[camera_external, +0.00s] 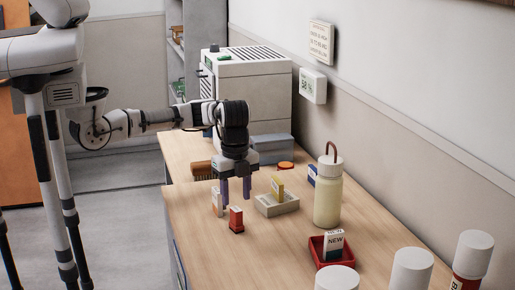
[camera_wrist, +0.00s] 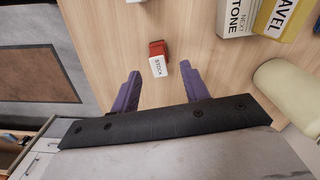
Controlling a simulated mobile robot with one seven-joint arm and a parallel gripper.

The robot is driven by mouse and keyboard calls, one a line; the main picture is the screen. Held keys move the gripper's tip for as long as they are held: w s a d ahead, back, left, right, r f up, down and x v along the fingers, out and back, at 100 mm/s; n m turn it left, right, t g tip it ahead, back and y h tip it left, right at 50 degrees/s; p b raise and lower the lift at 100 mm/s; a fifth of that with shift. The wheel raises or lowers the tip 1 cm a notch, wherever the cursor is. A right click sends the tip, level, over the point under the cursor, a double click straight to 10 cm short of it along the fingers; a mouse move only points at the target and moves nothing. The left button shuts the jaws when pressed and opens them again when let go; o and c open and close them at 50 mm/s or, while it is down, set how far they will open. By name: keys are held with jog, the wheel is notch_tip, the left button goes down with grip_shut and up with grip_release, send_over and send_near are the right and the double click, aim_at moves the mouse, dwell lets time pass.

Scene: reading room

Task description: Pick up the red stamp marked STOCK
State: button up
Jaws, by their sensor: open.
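The red stamp (camera_external: 236,220) stands on the wooden table near its left edge. In the wrist view, the red stamp (camera_wrist: 156,47) shows a white face lettered STOCK. My gripper (camera_external: 235,192) points down with its two purple fingers apart and is empty, just above and behind the stamp in the external view. In the wrist view my gripper (camera_wrist: 160,70) has its fingertips to either side of the stamp's line, with the stamp just beyond them. I see no contact with the stamp.
A white-and-red block (camera_external: 217,203) stands close to the stamp on the left. A pale tray (camera_external: 279,209) with a yellow box, a cream bottle (camera_external: 328,203) and a red tray (camera_external: 317,254) stand to the right. Bare table lies in front of the stamp.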

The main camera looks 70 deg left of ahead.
aim_at(236, 208)
jog(key=shift+s+d+f+p, duration=0.15)
jog(key=shift+f+p, duration=0.1)
jog(key=shift+f, duration=1.1)
jog(key=shift+w+d+f+p, duration=0.1)
jog(key=shift+f+p, duration=0.15)
jog(key=shift+f, duration=1.1)
grip_shut()
